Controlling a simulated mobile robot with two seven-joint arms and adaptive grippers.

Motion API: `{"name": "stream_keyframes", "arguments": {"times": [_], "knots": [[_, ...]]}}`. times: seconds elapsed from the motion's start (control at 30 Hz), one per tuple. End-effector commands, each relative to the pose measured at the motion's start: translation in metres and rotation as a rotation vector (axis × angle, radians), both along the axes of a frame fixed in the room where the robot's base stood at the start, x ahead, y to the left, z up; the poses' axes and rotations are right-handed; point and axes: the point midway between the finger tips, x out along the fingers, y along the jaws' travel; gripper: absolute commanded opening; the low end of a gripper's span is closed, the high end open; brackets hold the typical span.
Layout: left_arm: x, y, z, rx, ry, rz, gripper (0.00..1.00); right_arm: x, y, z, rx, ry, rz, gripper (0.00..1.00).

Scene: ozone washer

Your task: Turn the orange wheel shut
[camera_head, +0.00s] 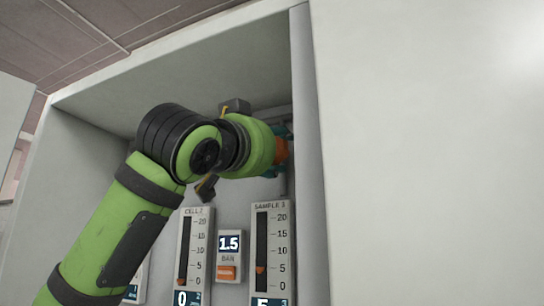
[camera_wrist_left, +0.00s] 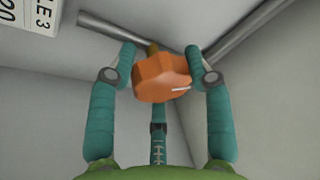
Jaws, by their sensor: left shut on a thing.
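The orange wheel (camera_wrist_left: 158,78) shows in the left wrist view, on a brass stem by grey pipes, with a short white line on its face. My left gripper (camera_wrist_left: 166,68) has one teal finger on each side of the wheel and is shut on it. In the head view the orange wheel (camera_head: 281,151) shows as a small part beyond the green wrist, beside my left gripper (camera_head: 283,152). The arm hides most of the wheel and pipe there. My right gripper is in neither view.
A recessed white cabinet surrounds the arm, with its side wall (camera_head: 306,150) close right of the wheel. Grey pipes (camera_wrist_left: 230,35) run behind the wheel.

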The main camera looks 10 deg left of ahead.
Motion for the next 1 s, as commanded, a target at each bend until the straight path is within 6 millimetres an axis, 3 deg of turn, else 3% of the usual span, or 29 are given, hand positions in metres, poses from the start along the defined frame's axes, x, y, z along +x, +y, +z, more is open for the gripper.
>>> {"name": "stream_keyframes", "arguments": {"times": [0.4,1.0], "knots": [[-0.005,0.000,0.006,-0.393,0.060,-0.006,0.18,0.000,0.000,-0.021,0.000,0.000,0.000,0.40],[-0.005,0.002,0.009,-0.888,0.156,-0.005,0.18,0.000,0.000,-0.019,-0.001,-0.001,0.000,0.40]]}}
